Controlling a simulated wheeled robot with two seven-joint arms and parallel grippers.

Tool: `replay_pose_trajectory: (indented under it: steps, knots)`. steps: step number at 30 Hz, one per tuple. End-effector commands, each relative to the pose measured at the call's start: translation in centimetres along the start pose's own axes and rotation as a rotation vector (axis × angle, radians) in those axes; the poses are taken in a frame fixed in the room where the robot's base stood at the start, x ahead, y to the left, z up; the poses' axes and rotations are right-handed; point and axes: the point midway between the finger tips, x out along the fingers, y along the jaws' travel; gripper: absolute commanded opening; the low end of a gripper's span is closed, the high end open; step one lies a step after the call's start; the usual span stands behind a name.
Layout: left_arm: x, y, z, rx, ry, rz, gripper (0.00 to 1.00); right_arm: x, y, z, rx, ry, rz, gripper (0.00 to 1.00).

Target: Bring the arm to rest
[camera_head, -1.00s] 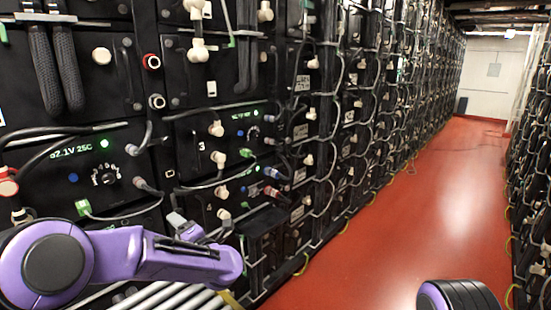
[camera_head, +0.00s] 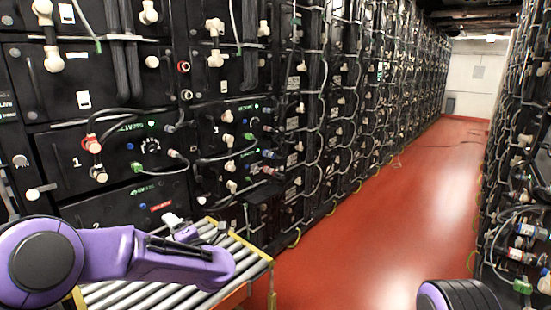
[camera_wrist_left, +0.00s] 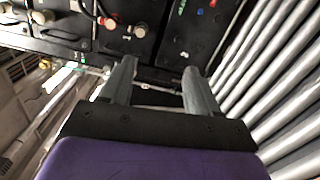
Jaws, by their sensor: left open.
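My left arm is purple and reaches in from the lower left of the head view. Its left gripper (camera_head: 192,226) is partly hidden behind the arm's rounded end, above the roller table (camera_head: 264,262). In the left wrist view the two grey fingers of the left gripper (camera_wrist_left: 160,82) stand apart with nothing between them. They point towards the black battery rack (camera_wrist_left: 160,50). A purple and black part of my right arm shows at the bottom right of the head view. The right gripper is out of view.
Black battery racks (camera_head: 68,165) with cables and connectors line the left side. Another rack (camera_head: 515,190) stands on the right. Rollers (camera_wrist_left: 285,90) lie right of the gripper in the wrist view.

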Motion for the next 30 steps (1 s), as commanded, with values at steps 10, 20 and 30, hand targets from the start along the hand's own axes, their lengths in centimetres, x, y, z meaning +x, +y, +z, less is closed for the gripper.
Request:
replay_pose_trajectory:
  steps: [10, 20, 30]
  knots:
    - [-3.1, -7.0, 0.3, 0.405, -0.253, -0.066, 0.61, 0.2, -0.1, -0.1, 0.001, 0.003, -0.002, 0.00]
    - [-8.0, -18.7, -6.1, 0.851, -0.492, -0.210, 0.61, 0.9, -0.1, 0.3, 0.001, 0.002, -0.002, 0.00]
    - [-19.7, -33.0, -24.2, 1.417, -0.863, -0.568, 0.61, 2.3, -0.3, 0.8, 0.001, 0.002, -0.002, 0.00]
